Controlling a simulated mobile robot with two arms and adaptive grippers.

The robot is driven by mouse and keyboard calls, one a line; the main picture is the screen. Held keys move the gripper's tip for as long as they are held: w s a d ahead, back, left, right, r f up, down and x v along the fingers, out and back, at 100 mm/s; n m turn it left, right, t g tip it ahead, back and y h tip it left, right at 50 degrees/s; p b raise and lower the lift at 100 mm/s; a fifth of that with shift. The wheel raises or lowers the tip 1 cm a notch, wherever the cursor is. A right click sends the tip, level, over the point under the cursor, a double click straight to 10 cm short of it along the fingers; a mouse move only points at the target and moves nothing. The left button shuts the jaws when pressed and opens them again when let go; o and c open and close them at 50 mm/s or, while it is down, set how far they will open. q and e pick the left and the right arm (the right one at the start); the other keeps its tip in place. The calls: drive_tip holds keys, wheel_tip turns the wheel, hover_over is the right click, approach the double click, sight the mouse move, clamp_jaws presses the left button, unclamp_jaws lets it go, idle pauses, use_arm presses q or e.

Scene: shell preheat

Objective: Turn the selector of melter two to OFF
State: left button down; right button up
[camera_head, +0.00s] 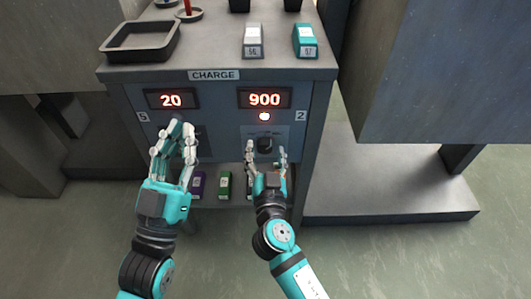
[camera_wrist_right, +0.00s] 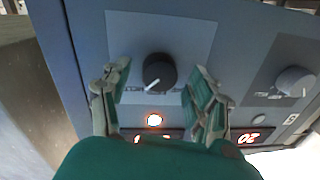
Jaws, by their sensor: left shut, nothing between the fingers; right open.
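Melter two's panel is the right one on the grey cabinet, with a red "900" display (camera_head: 264,99), a lit lamp (camera_head: 264,116) and a "2" label (camera_head: 300,116). Its round dark selector (camera_head: 265,145) also shows in the right wrist view (camera_wrist_right: 160,70). The selector's white pointer slants to the lower left there; the position words beside it are too small to read. My right gripper (camera_head: 267,154) is open, its fingers on either side of the selector, with gaps visible in the wrist view. My left gripper (camera_head: 177,127) is shut and empty before the left panel.
The left panel shows "20" (camera_head: 171,100); its grey selector (camera_wrist_right: 295,81) shows in the wrist view. A black tray (camera_head: 140,56), a white box (camera_head: 253,44) and a teal box (camera_head: 305,44) stand on top. Purple and green boxes (camera_head: 225,186) sit on the lower shelf.

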drive_tip(key=shift+c, duration=0.4)
drive_tip(key=c, duration=1.1)
